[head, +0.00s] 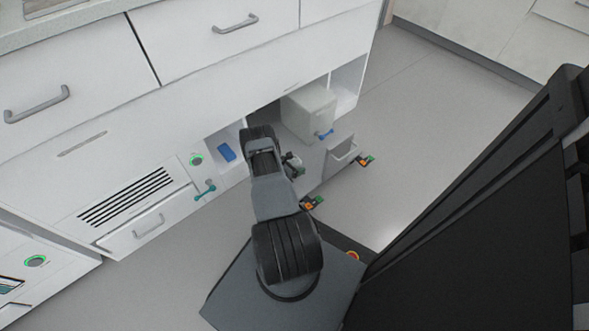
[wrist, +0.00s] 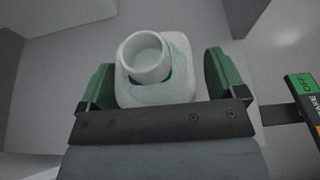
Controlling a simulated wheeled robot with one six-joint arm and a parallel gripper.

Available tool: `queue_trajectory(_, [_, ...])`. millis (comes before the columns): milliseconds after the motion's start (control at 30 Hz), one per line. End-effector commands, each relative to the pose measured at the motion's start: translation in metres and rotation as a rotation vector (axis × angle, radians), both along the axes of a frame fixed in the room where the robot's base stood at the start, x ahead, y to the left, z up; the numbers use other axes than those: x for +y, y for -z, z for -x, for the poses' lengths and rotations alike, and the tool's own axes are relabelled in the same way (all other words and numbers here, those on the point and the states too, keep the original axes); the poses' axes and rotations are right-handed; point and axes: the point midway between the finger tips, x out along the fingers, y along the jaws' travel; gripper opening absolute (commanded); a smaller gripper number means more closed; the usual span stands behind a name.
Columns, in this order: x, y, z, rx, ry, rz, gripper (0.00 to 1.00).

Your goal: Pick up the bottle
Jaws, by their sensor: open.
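The bottle (wrist: 156,78) is white with a round neck and open-looking top. In the wrist view it stands between the two green fingers of my gripper (wrist: 160,82), with a gap visible on each side. My gripper is open around it and the dark palm bar hides the near, lower part of the bottle. In the head view my gripper (head: 293,165) is low at the cabinet opening, partly behind my arm. I cannot make out the bottle clearly there.
A light box with a blue handle (head: 310,110) sits in the cabinet opening. A blue item (head: 227,152) lies in the compartment to the left. Cabinet walls (wrist: 75,12) are close in the wrist view. Open floor (head: 440,130) lies to the right.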

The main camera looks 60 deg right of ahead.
Motion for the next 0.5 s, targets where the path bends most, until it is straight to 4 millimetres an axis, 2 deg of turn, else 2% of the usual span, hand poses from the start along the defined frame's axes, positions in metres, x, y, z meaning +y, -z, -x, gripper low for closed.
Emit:
queue_trajectory(200, [-0.0006,-0.0004,0.0001,0.000,0.000,0.000,0.89])
queue_trajectory(500, [-0.0005,-0.0004,0.0000,0.000,0.000,0.000,0.62])
